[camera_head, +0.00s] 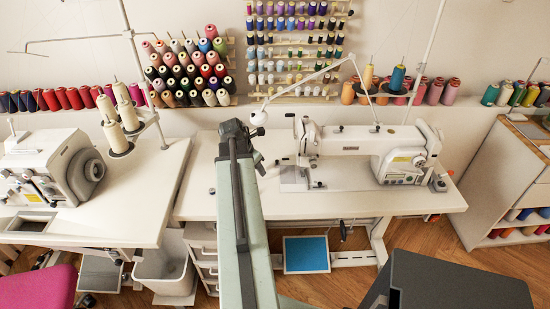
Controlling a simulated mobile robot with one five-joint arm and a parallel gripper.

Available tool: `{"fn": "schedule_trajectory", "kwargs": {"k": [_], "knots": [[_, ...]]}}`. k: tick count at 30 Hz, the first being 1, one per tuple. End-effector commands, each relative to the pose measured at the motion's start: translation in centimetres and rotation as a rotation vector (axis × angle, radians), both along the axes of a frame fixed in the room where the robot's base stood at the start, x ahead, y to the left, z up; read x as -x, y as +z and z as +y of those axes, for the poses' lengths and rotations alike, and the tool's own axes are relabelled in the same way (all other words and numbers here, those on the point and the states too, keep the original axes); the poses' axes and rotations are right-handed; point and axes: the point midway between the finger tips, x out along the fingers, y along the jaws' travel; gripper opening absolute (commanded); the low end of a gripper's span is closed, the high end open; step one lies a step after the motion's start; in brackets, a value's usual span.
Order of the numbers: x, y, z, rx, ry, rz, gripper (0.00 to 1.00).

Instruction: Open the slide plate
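A white sewing machine (365,140) stands on the middle table, with its needle head at its left end. A pale metal plate area (293,177) lies in the bed just left of and below the needle head. It is too small to tell the slide plate's outline or whether it stands open or shut. My gripper (259,164) is at the far end of my arm, above the table and a little left of the plate area, apart from it in the picture. My arm hides much of the gripper, and its finger opening cannot be made out.
The white tabletop (420,203) is clear in front of the machine. A thin white thread arm (310,77) rises above it. Another machine (45,170) stands on the left table (125,205). A dark box-like block (455,280) is at lower right. Thread racks line the wall.

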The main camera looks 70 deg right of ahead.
Motion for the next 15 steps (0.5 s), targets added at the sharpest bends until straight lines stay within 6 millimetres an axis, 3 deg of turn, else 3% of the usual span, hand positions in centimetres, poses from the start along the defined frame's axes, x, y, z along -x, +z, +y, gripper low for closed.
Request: {"fn": "schedule_trajectory", "kwargs": {"k": [3,9,13,15], "knots": [[1.1,0.0,-3.1,0.000,-0.004,0.001,0.35],[3.0,0.0,-7.3,0.000,-0.003,-0.001,0.35],[3.8,0.0,-9.0,0.000,-0.003,-0.001,0.35],[3.9,-1.1,-9.0,-0.001,-0.001,-0.001,0.35]]}}
